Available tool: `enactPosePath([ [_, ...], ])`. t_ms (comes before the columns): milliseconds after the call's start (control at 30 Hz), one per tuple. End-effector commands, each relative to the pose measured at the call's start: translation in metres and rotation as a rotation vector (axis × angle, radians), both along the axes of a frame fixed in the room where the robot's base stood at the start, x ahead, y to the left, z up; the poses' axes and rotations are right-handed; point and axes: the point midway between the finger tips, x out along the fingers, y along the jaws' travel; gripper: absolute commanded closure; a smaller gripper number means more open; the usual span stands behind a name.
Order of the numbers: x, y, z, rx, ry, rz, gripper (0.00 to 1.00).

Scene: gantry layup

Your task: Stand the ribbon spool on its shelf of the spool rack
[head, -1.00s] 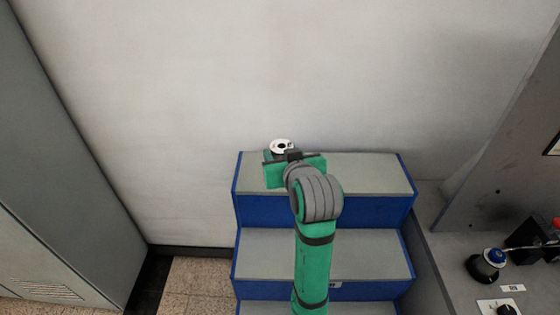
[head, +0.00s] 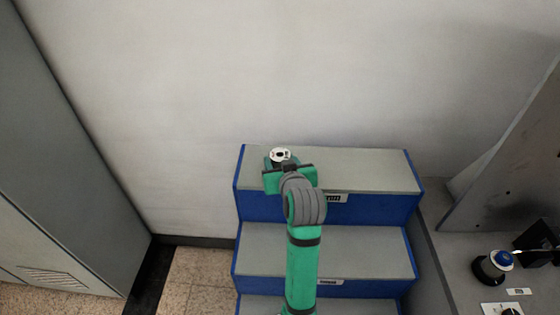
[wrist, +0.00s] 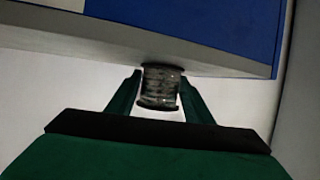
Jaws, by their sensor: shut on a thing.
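The ribbon spool (head: 281,155) shows a white round end with a dark centre in the head view. In the wrist view the spool (wrist: 160,90) has dark, shiny windings and stands between the two green fingers. My gripper (head: 283,166) is shut on it, over the left part of the top shelf. The spool rack (head: 375,172) is a blue stepped stand with grey shelf tops. The wrist view shows the spool's far end against a grey band of the rack (wrist: 225,30). I cannot tell whether spool and shelf touch. My gripper hides the spool's lower part in the head view.
A pale wall (head: 300,70) stands behind the rack. A grey cabinet (head: 60,150) is at the left, with floor between. A grey bench with a blue-topped knob (head: 500,260) is at the right. The top shelf's right part is clear.

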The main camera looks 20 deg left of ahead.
Motion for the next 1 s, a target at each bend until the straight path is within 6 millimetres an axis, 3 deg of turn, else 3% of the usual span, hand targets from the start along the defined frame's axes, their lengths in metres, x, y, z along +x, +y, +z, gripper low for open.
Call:
enactPosePath([
  [233, 0.000, 0.000, -0.002, 0.000, 0.000, 0.000, 0.82],
  [267, 0.000, 0.000, -0.002, 0.000, 0.000, 0.000, 0.46],
  [300, 0.000, 0.000, -0.002, 0.000, 0.000, 0.000, 0.37],
  [333, 0.000, 0.000, -0.002, 0.000, 0.000, 0.000, 0.35],
  [700, -0.001, -0.001, 0.002, 0.001, -0.001, 0.000, 0.35],
  [1000, -0.041, -0.025, 0.020, 0.000, -0.003, -0.001, 0.35],
])
